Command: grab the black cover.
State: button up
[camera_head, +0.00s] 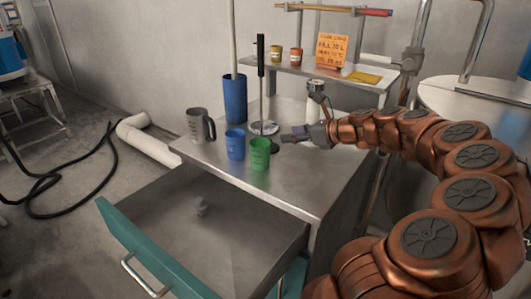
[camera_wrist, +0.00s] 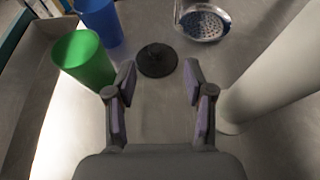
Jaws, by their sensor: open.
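The black cover (camera_wrist: 157,60) is a round dark disc with a small raised knob, lying on the metal table. In the wrist view it lies just beyond and between my fingertips, apart from them. In the head view the cover (camera_head: 272,146) shows as a small dark shape behind the green cup, partly hidden. My gripper (camera_wrist: 158,78) is open and empty, its two fingers spread on either side of the line to the cover. In the head view my gripper (camera_head: 288,138) reaches in from the right, low over the table.
A green cup (camera_wrist: 82,60) and a blue cup (camera_wrist: 99,22) stand left of the cover. A perforated metal strainer (camera_wrist: 203,23) is beyond it at right. A pale cylinder (camera_wrist: 270,82) stands close to my right finger. An open drawer (camera_head: 125,215) juts out in front of the table.

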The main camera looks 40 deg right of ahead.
aim_at(273, 149)
jog(key=shift+x, duration=1.05)
jog(key=w+a+f, duration=0.1)
jog(key=w+f+b, duration=0.1)
jog(key=shift+w+a+f, duration=0.2)
jog(key=shift+w+a, duration=0.15)
jog(key=shift+a, duration=0.05)
jog(key=shift+x, duration=0.8)
jog(key=shift+c, duration=0.2)
grip_shut()
